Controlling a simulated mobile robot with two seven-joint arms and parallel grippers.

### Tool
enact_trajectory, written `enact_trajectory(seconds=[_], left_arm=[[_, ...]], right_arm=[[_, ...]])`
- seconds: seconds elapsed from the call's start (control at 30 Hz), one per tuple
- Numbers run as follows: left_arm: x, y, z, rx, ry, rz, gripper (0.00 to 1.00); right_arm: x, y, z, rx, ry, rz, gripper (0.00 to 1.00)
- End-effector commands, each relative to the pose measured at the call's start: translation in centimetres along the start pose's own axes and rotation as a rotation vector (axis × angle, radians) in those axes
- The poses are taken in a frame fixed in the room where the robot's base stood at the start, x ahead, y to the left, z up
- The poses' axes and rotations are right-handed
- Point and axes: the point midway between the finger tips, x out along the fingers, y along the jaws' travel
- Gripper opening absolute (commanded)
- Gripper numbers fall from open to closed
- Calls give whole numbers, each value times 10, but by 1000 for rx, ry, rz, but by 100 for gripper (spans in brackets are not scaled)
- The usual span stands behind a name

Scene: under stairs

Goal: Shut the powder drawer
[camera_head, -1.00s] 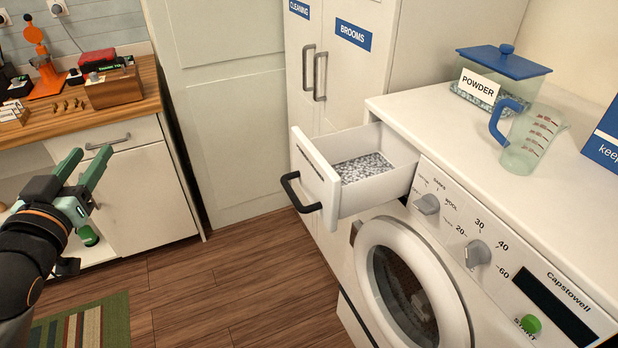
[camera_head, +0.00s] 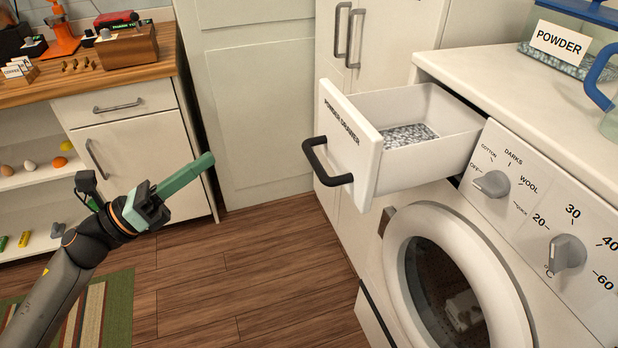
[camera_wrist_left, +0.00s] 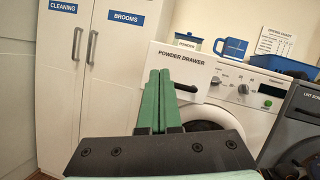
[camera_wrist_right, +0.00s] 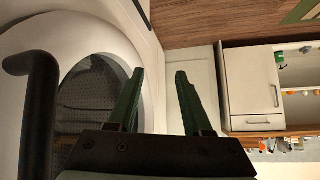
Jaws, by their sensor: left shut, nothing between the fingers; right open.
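The powder drawer (camera_head: 352,142) stands pulled out from the upper left of the washing machine, with grey-white granules (camera_head: 408,136) inside. Its black handle (camera_head: 326,163) sticks out from the front panel. My left gripper (camera_head: 208,160) is shut and empty, to the left of the drawer and apart from it. In the left wrist view the shut fingers (camera_wrist_left: 159,76) point toward the drawer front (camera_wrist_left: 182,58). My right gripper is outside the head view. In the right wrist view it (camera_wrist_right: 158,72) is open and empty near the washer's round door (camera_wrist_right: 88,88).
The washing machine (camera_head: 410,208) has knobs on its panel and a powder container (camera_head: 558,42) on top. Tall cabinet doors (camera_head: 345,40) stand behind the drawer. A wooden-topped counter (camera_head: 110,70) is at the left. The floor (camera_head: 240,275) between is clear.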

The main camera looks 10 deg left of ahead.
Motion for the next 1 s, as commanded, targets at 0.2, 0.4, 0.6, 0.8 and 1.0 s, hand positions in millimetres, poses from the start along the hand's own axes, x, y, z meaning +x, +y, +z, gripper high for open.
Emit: enact_trajectory(seconds=[0.2, 0.4, 0.6, 0.8, 1.0], left_arm=[[-26, -8, -58, 262, 159, -137, 0], [-17, -12, -63, 294, 174, -160, 0], [18, -17, -67, 295, 171, -160, 0], [58, -22, -74, 292, 170, -158, 0], [90, -26, -81, 291, 170, -157, 0]], right_arm=[[11, -1, 2, -7, 13, -8, 50], [9, -1, -5, -9, 21, -7, 50], [3, 1, -8, -9, 22, -1, 50], [-4, 5, 0, -3, 2, 12, 50], [-11, 13, -3, -2, 6, 32, 50]])
